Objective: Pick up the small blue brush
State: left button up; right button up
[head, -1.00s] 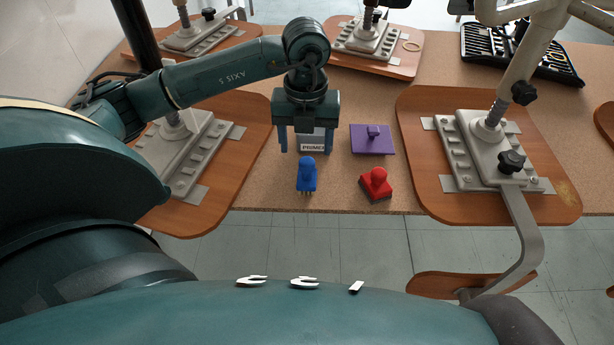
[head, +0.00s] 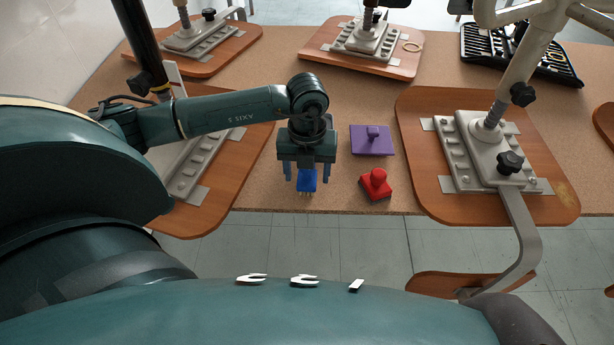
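The small blue brush (head: 307,182) stands on the brown tabletop near its front edge in the head view. My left gripper (head: 307,177) is directly over it, fingers pointing down, one on each side of the brush. The fingers are open, with a visible gap on either side of the blue body. The gripper hides the top of the brush. My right gripper is not in view.
A red brush-like object (head: 376,184) stands to the right, and a purple block with a knob (head: 372,140) lies behind it. An open tool case (head: 530,62) lies at the back right.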

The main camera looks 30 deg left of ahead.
pick_arm(q)
jog(key=c, duration=1)
notch_tip(320, 180, up, 10)
jog(key=shift+r, duration=0.1)
jog(key=shift+c, duration=0.2)
jog(key=o, duration=0.5)
jog(key=c, duration=0.3)
